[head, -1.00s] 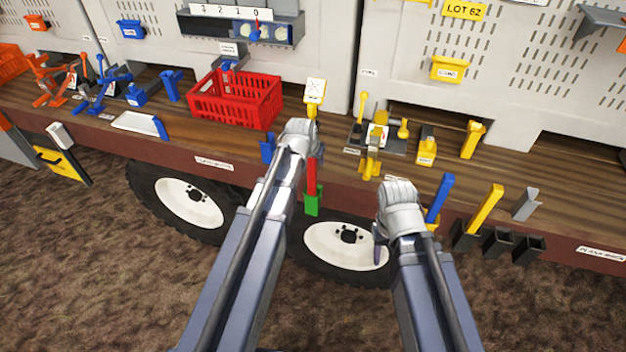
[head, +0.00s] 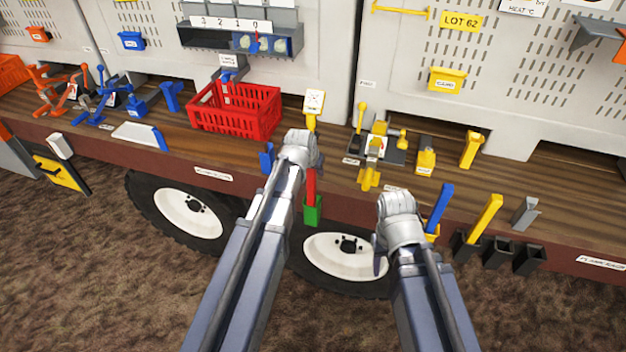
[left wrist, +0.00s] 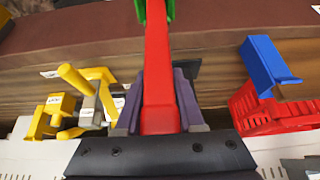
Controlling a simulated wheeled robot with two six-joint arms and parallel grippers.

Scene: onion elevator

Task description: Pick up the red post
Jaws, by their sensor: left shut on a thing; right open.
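The red post (head: 311,184) stands roughly upright at the bench's front edge. Its lower end sits in a green holder (head: 313,211). In the left wrist view the red post (left wrist: 160,60) runs between the two dark fingers of my left gripper (left wrist: 158,100), which is shut on it. The green holder (left wrist: 141,10) shows at the top edge there. In the head view my left wrist hides the top of the post and the fingers. My right gripper (head: 379,255) is open and empty in front of the bench, right of the post; only part of its fingers shows.
A red crate (head: 235,120) stands on the bench behind left. Yellow fittings (head: 371,178) stand right of the post. A blue post (head: 440,208) and a yellow post (head: 486,218) stand near my right arm, beside black sockets (head: 497,250). A wheel (head: 345,262) is below the bench.

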